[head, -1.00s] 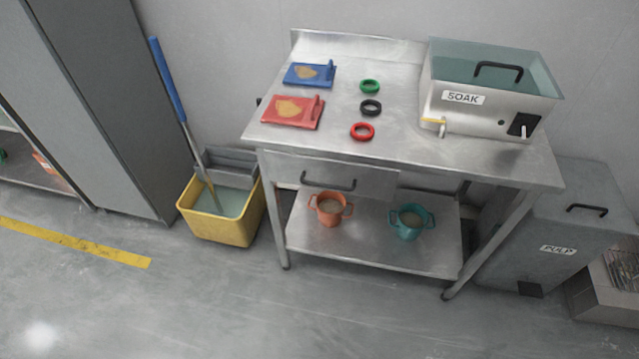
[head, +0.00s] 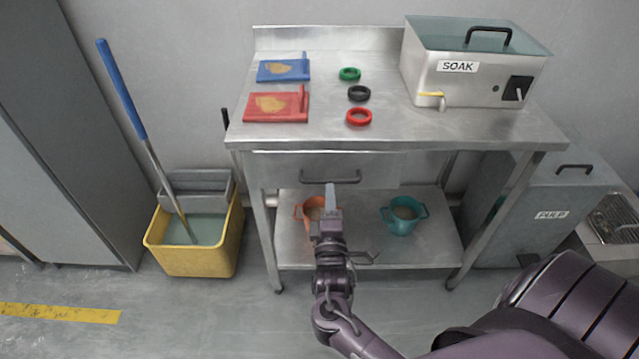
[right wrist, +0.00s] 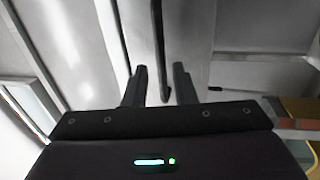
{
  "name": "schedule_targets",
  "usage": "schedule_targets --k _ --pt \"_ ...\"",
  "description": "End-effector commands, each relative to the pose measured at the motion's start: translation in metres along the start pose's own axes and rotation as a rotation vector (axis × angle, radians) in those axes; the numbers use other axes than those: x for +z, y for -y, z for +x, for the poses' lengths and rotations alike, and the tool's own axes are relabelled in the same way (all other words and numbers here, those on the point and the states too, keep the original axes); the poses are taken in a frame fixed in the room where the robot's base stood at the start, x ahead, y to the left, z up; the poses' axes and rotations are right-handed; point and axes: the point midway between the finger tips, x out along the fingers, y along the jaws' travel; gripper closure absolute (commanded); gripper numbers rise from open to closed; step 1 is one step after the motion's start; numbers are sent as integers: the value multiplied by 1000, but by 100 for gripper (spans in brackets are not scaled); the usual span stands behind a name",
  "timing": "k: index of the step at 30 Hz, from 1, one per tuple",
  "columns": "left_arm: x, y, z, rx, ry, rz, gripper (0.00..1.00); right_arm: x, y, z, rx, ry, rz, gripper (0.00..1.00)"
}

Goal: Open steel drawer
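The steel drawer (head: 275,172) sits under the left part of the steel table's top. It looks shut, with a dark bar handle (head: 312,180) across its front. My right gripper (head: 330,190) is in front of the drawer, with its fingers at the handle. In the right wrist view the two dark fingers (right wrist: 160,85) stand apart, and the handle (right wrist: 157,40) shows as a dark bar running in line with the gap between them. I cannot tell whether a finger touches it. My left gripper is not in view.
An orange pot (head: 309,206), partly hidden by my gripper, and a teal pot (head: 403,222) stand on the lower shelf. A yellow mop bucket (head: 190,258) is left of the table. A grey pulp bin (head: 540,235) is at right. The SOAK tank (head: 470,80) stands on top.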

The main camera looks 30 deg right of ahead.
Motion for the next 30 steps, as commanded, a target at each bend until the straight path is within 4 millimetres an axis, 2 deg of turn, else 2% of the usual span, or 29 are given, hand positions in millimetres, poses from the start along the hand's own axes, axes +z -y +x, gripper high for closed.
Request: schedule_targets --k 3,9,19,20,25,30 --pt "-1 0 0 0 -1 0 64 0 0 21 2 -1 1 76" --pt "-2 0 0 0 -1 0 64 0 1 43 -1 -2 1 76" --pt "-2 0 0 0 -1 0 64 0 1 48 -2 -2 2 76" --pt "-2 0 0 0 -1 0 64 0 1 48 -2 -2 2 77" --pt "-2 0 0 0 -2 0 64 0 1 48 -2 -2 2 99" --pt "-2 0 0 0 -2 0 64 0 1 48 -2 -2 2 100"
